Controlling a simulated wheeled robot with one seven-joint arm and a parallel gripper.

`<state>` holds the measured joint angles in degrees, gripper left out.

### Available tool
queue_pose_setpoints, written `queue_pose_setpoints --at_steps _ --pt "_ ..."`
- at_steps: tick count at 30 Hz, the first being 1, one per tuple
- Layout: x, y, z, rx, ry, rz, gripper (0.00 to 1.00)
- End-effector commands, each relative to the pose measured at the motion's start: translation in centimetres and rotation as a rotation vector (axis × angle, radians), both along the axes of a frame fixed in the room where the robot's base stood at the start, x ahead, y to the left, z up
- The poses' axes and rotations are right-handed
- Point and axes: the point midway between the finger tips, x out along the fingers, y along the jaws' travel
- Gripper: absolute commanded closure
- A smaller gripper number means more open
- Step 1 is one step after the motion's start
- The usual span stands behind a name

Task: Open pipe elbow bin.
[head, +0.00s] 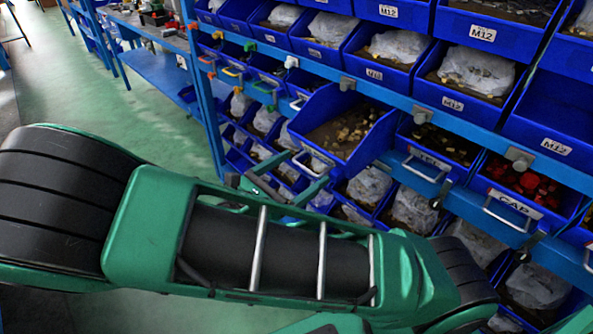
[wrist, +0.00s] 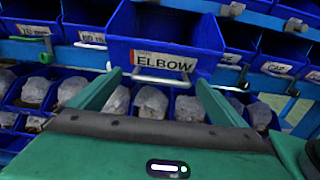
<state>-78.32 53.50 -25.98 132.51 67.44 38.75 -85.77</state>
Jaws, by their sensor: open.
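The pipe elbow bin (head: 347,127) is a blue bin with "ELBOW" on its front label, which reads clearly in the wrist view (wrist: 165,50). In the head view it juts out from its row, tilted, with small tan pieces inside. Its pale bar handle (wrist: 160,79) hangs below the label. My gripper (head: 298,170) is open in front of the bin. In the wrist view its two green fingers (wrist: 158,82) are spread, with the handle's middle between the tips and neither finger visibly closed on it.
Neighbouring bins, such as the red-filled CAP bin (head: 525,190), sit back in the blue rack. Rows of bins with bagged parts lie above and below. A blue rail (head: 440,108) runs over the bin's row. Green floor (head: 90,85) is open at left.

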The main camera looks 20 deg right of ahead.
Motion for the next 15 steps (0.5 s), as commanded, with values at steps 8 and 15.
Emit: queue_pose_setpoints --at_steps 8,15 --pt "-0.6 1.7 -0.1 0.001 0.003 0.002 0.04" --pt "-2.3 5.9 -0.1 0.001 0.000 0.003 0.04"
